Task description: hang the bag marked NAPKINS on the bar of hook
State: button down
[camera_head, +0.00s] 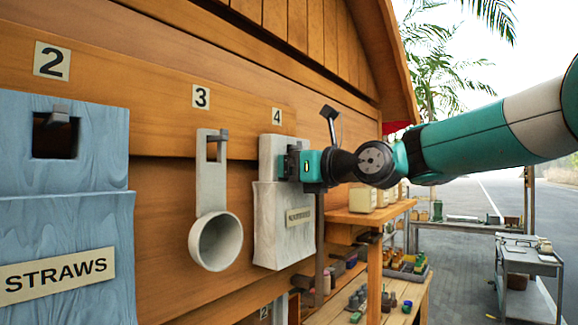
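The pale grey bag (285,245) with a small plate that seems to read NAPKINS (299,216) is upright against the wooden wall, under the number 4 sign (277,116). Its narrower handle part rises above the body. My gripper (292,163) is at the right side of that handle part, touching or very close to it. The fingers overlap the handle, and I cannot tell whether they are shut on it. The hook bar under number 4 is hidden behind the handle and my gripper, so I cannot see whether the bag hangs on it.
A blue bag marked STRAWS (65,240) hangs on a hook under number 2 at left. A pale scoop (215,240) hangs under number 3. A wooden shelf (370,213) holding cream containers stands right of the bag. A grey cart (530,262) stands on open paving at right.

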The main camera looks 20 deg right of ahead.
dwell(0.4)
grip_release()
jog(key=shift+s+d+f+b, duration=0.1)
jog(key=shift+s+d+b, duration=0.2)
jog(key=shift+s+b, duration=0.1)
jog(key=b+v, duration=0.4)
jog(key=v, duration=1.2)
jog(key=s+a+f+n+g+h+b, duration=0.15)
jog(key=a+f+n+g+b, duration=0.35)
jog(key=f+n, duration=0.65)
jog(key=s+a+f+n+g+h+b, duration=0.1)
jog(key=s+a+f+n+g+b, duration=0.4)
jog(key=f, duration=1.1)
jog(key=s+a+f+n+g+h+b, duration=0.1)
jog(key=s+f+n+g+h+b, duration=0.1)
jog(key=s+f+n, duration=0.4)
jog(key=s+a+f+n+g+h+b, duration=0.2)
jog(key=s+f+n, duration=0.4)
jog(key=f+n, duration=0.7)
jog(key=shift+s+f+g+b, duration=0.2)
jog(key=shift+f+g+b, duration=0.15)
jog(key=shift+f, duration=0.4)
